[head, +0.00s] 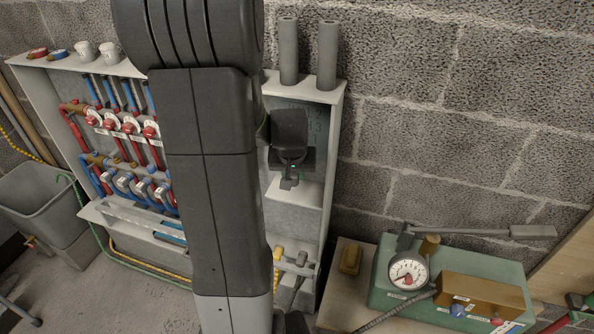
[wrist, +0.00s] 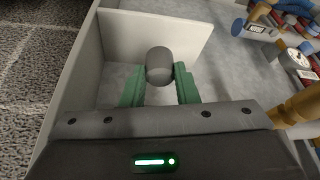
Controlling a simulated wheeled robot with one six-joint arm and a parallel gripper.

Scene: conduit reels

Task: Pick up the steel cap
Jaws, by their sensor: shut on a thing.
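The steel cap (wrist: 159,63) is a small grey rounded cylinder in the wrist view. It sits between the tips of the two green fingers of my gripper (wrist: 159,82), which is shut on it. In the head view my gripper (head: 289,182) is small and dark, inside the open right-hand bay of the white cabinet (head: 336,140). I cannot make out the cap in the head view. In the wrist view, pale cabinet panels (wrist: 115,42) stand beside and beyond the fingers.
Two grey tubes (head: 328,55) stand on the cabinet top. Red and blue pipework (head: 125,125) fills its left side, partly behind my arm. A green test pump with a gauge (head: 408,272) sits on a bench at right. A grey bin (head: 45,208) stands at left.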

